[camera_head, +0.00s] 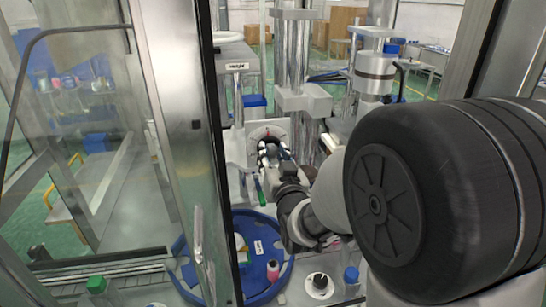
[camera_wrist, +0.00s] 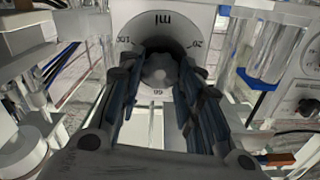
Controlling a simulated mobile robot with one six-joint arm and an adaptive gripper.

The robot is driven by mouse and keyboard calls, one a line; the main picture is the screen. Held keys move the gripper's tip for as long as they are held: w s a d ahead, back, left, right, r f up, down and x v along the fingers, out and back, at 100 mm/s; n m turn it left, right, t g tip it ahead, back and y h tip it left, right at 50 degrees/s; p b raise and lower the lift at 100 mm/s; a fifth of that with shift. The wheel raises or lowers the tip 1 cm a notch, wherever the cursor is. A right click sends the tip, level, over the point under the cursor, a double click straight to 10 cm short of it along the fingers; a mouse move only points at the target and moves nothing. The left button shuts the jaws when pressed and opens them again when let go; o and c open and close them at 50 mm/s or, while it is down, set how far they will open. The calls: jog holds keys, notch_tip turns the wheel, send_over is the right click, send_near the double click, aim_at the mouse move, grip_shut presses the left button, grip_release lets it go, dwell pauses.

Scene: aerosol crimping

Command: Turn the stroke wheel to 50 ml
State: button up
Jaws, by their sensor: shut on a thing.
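My gripper (camera_wrist: 160,77) is shut on the knob, one finger on each side, reaching straight at the dial. In the head view my gripper (camera_head: 272,152) is at the dial plate (camera_head: 268,131) on the machine's front. The fingers hide part of the knob, and I cannot read its setting.
Below the gripper lies a blue round tray (camera_head: 262,290) with small bottles in it. A metal door frame (camera_head: 170,120) with glass stands close at left. Metal columns (camera_head: 292,55) rise behind the dial. A blue-capped bottle (camera_head: 351,280) stands at lower right.

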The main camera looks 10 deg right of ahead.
jog(key=shift+f+b, duration=0.1)
jog(key=shift+b, duration=0.2)
jog(key=n+b, duration=0.3)
jog(key=shift+n+b, duration=1.3)
jog(key=shift+b, duration=0.1)
jog(key=o, duration=1.1)
jog(key=shift+c, duration=0.2)
